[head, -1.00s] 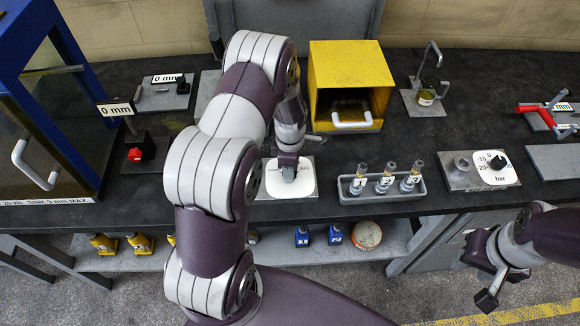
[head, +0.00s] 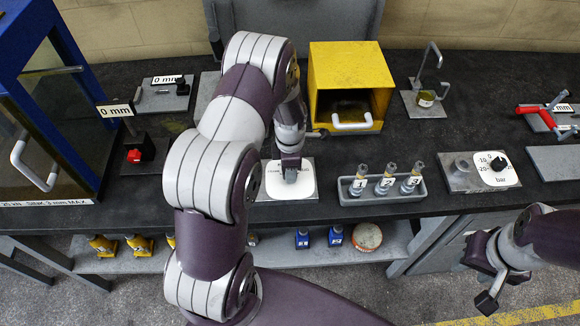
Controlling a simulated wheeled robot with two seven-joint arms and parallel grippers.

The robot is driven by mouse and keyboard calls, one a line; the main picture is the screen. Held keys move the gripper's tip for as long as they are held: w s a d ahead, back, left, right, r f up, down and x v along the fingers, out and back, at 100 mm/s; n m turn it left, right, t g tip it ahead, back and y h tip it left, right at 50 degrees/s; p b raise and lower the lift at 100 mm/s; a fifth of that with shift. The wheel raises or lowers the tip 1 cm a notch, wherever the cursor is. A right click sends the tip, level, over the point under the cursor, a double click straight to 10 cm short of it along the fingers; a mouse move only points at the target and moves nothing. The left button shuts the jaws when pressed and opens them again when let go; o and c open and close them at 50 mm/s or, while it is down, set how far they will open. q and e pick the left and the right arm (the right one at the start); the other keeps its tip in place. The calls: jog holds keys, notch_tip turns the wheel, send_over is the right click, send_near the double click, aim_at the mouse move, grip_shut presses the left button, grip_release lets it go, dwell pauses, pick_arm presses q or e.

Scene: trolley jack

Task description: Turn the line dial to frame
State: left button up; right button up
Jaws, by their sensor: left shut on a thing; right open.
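The line dial sits on a white round-cornered plate (head: 303,186) on a grey base at the middle front of the bench. My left gripper (head: 290,171) points down at the middle of this plate and is shut on the dial's grey knob (head: 290,178), which is mostly hidden by the fingers. Small dark lettering shows on the plate left of the knob, too small to read surely. The pointer's direction cannot be told. My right gripper (head: 484,283) is open and empty in front of the bench at the lower right.
A grey tray (head: 352,198) of several numbered bottles stands right of the dial. Beyond it is a bar dial (head: 500,166). A yellow open box (head: 365,62) stands behind. A blue cabinet (head: 20,45) with a white handle is at the left. Bottles sit on the lower shelf.

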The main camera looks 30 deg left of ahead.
pick_arm(q)
jog(key=o, duration=1.1)
jog(key=shift+w+r, duration=0.2)
jog(key=shift+c, duration=0.2)
jog(key=shift+s, duration=0.1)
jog(key=shift+f, duration=0.1)
notch_tip(320, 180, up, 13)
jog(key=b, duration=0.3)
jog(key=shift+f, duration=0.15)
